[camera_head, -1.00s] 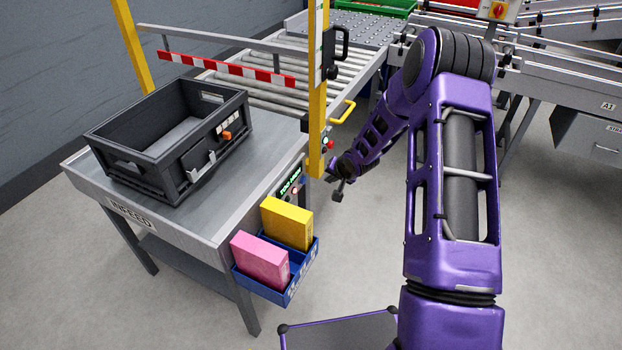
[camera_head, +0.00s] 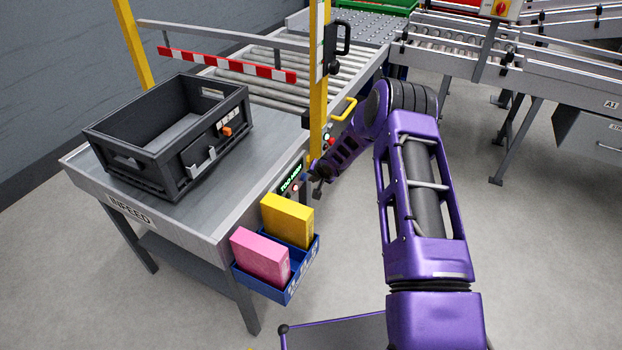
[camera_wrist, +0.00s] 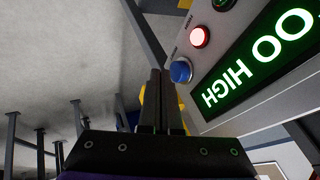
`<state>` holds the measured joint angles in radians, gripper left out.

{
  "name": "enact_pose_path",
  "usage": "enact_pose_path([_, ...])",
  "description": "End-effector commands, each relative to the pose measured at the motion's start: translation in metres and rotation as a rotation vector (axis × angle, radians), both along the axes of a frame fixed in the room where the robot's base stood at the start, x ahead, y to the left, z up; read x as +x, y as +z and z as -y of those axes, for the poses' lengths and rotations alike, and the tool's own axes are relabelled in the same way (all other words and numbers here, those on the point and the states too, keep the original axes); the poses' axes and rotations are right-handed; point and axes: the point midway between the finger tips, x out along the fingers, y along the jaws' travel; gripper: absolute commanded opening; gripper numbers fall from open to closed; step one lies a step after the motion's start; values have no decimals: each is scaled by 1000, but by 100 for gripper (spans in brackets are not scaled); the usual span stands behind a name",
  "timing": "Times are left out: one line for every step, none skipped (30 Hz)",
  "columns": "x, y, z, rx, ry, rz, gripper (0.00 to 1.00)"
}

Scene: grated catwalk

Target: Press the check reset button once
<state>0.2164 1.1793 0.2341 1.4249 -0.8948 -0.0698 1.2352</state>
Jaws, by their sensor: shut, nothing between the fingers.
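A control panel on the infeed table's side carries a lit green display (camera_head: 291,180), also in the wrist view (camera_wrist: 262,50), where part of "TOO HIGH" is legible. In the wrist view a blue round button (camera_wrist: 181,71) sits beside the display, with a lit red one (camera_wrist: 199,37) and a green one (camera_wrist: 223,4) beyond it. I cannot read which is labelled check reset. My gripper (camera_wrist: 160,73) is shut and empty, its tips just left of the blue button. I cannot tell whether they touch it. My gripper is beside the panel in the head view (camera_head: 317,190).
A black crate (camera_head: 110,151) stands on the infeed table (camera_head: 215,205).

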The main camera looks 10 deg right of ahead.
Motion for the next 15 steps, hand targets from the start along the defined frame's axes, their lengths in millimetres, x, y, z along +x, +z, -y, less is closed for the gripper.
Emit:
enact_pose_path([3, 0, -4, 0, 1, 1, 0])
enact_pose_path([4, 0, -5, -1, 2, 0, 0])
enact_pose_path([4, -1, -7, -1, 1, -1, 0])
enact_pose_path([5, -1, -7, -1, 1, -1, 0])
enact_pose_path([5, -1, -8, 0, 0, -1, 0])
enact_pose_path([5, 0, -8, 0, 0, -1, 0])
enact_pose_path([6, 0, -8, 0, 0, -1, 0])
enact_pose_path([6, 0, -8, 0, 0, -1, 0])
enact_pose_path([6, 0, -8, -1, 0, -1, 0])
enact_pose_path([6, 0, -8, -1, 0, -1, 0])
enact_pose_path([6, 0, -8, -1, 0, -1, 0])
enact_pose_path([6, 0, -8, -1, 0, -1, 0])
enact_pose_path([6, 0, -8, -1, 0, -1, 0])
enact_pose_path([6, 0, -8, -1, 0, -1, 0])
enact_pose_path([6, -1, -9, 0, 0, 0, 0])
